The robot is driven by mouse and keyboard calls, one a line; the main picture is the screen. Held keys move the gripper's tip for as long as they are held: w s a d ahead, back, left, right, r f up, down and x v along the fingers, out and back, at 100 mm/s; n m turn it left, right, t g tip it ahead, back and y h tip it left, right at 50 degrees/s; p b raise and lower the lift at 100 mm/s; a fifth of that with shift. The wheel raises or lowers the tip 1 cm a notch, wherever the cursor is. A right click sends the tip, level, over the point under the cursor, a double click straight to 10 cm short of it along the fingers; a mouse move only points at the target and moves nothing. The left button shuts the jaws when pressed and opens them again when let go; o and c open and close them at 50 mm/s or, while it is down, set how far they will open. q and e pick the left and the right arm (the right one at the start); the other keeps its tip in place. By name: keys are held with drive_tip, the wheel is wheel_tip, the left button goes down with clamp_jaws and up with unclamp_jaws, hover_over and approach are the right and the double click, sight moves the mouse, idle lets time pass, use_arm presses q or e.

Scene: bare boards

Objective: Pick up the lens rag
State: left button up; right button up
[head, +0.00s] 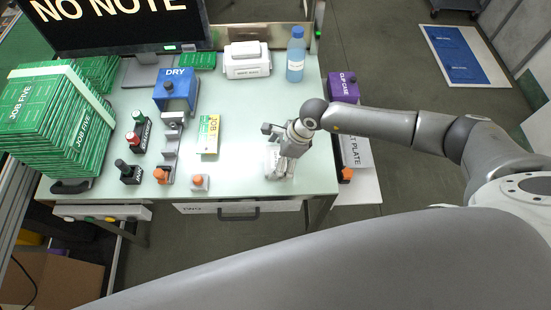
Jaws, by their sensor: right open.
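My right gripper (281,168) reaches in from the right and points down over the front right part of the pale bench top. It is open. A small whitish item (271,157), which looks like the lens rag, lies on the bench at the fingers. The gripper hides part of it, and I cannot tell whether the fingers touch it. My left gripper is not in view.
The bench (240,179) also holds a blue DRY unit (177,92), dark bottles (128,172), a JOB card (209,135), a white box (247,60), a blue bottle (296,56) and stacked green boards (55,120). A purple CLIP CASE box (343,88) stands right of the bench.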

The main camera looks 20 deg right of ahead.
drive_tip(key=shift+c, duration=1.1)
drive_tip(key=c, duration=0.5)
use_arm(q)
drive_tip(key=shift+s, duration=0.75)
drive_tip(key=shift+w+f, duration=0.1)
use_arm(e)
drive_tip(key=shift+r+b, duration=0.75)
drive_tip(key=shift+r, duration=0.1)
drive_tip(key=s+a+r+b, duration=0.1)
drive_tip(key=r, duration=0.1)
drive_tip(key=s+a+r+b, duration=0.1)
drive_tip(key=r, duration=0.1)
drive_tip(key=s+a+r, duration=0.1)
drive_tip(key=a+r, duration=0.1)
drive_tip(key=r, duration=0.1)
drive_tip(key=shift+b, duration=0.4)
use_arm(q)
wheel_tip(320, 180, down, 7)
drive_tip(key=b, duration=0.3)
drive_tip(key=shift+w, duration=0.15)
use_arm(e)
drive_tip(key=shift+s+a+r, duration=0.75)
drive_tip(key=shift+s+a, duration=0.2)
drive_tip(key=shift+a, duration=0.25)
drive_tip(key=shift+s+a+r, duration=0.7)
drive_tip(key=shift+s+a, duration=0.2)
drive_tip(key=shift+a, duration=0.25)
drive_tip(key=shift+s+a+r, duration=0.75)
drive_tip(key=shift+s+a, duration=0.2)
drive_tip(key=shift+a, duration=0.25)
